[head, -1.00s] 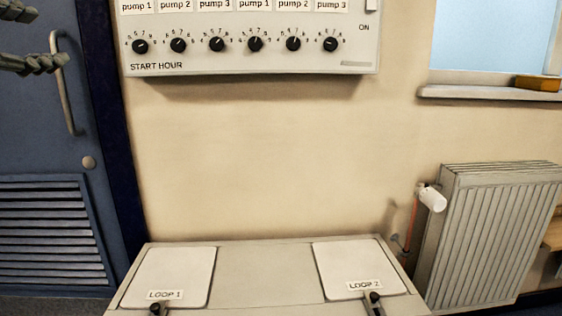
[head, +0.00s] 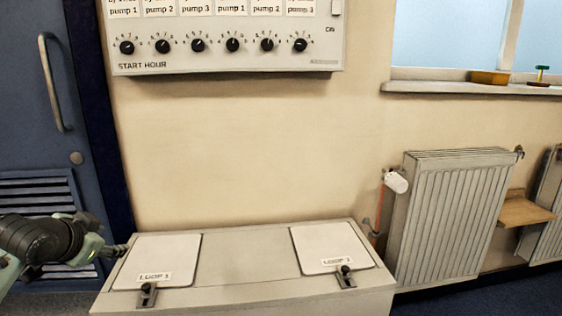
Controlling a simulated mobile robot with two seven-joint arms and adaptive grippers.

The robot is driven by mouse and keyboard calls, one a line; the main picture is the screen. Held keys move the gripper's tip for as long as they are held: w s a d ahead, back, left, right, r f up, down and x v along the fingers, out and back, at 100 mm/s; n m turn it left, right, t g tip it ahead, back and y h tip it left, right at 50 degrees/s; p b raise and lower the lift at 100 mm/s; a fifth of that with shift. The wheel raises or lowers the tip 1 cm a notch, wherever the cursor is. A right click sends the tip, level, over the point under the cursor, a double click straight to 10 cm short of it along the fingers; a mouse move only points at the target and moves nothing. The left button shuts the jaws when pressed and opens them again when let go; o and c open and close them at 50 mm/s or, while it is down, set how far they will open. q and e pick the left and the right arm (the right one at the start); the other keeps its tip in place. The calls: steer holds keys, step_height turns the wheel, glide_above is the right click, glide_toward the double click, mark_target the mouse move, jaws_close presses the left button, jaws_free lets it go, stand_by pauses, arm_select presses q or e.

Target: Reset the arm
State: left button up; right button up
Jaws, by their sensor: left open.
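My left arm comes in at the lower left of the head view. Its gripper (head: 118,250) is at the left edge of the grey cabinet (head: 240,262), beside the white LOOP 1 lid (head: 160,258). The gripper is seen small and nearly end-on, and it is open with nothing seen in it. I cannot tell whether it touches the cabinet. My right arm and gripper are not in view.
A control panel (head: 225,62) with several black knobs hangs on the wall. The LOOP 2 lid (head: 328,245) is on the cabinet's right. A radiator (head: 452,215) with a white valve (head: 396,182) stands at right. A blue door (head: 50,110) is at left. The wall between is clear.

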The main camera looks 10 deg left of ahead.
arm_select(q)
steer(key=s+d+f+n+g+h, duration=0.15)
steer(key=s+d+f, duration=0.25)
steer(key=f, duration=0.9)
steer(key=s+d+f+g, duration=0.3)
steer(key=s+d+f, duration=0.15)
steer(key=f, duration=0.75)
steer(key=s+d+f+g, duration=0.2)
steer(key=s+d+f, duration=0.7)
steer(key=s+f, duration=0.4)
steer(key=shift+f+n+h, duration=0.35)
